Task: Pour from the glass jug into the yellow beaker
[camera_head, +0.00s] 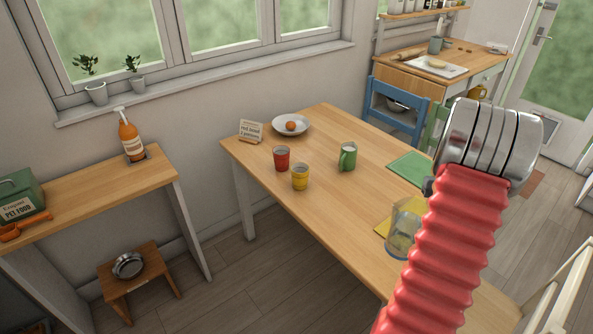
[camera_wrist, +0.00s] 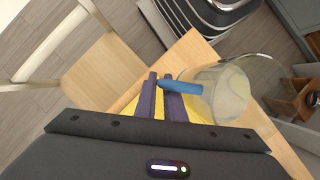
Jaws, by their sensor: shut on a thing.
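In the wrist view the jug (camera_wrist: 232,88) has a blue handle (camera_wrist: 182,87) and holds some pale contents. My gripper (camera_wrist: 167,84) is shut on that handle; in the head view my arm hides it. The jug looks about upright; I cannot tell whether it touches the mat. The yellow beaker (camera_head: 300,178) stands upright on the table, left of the jug and apart from it.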

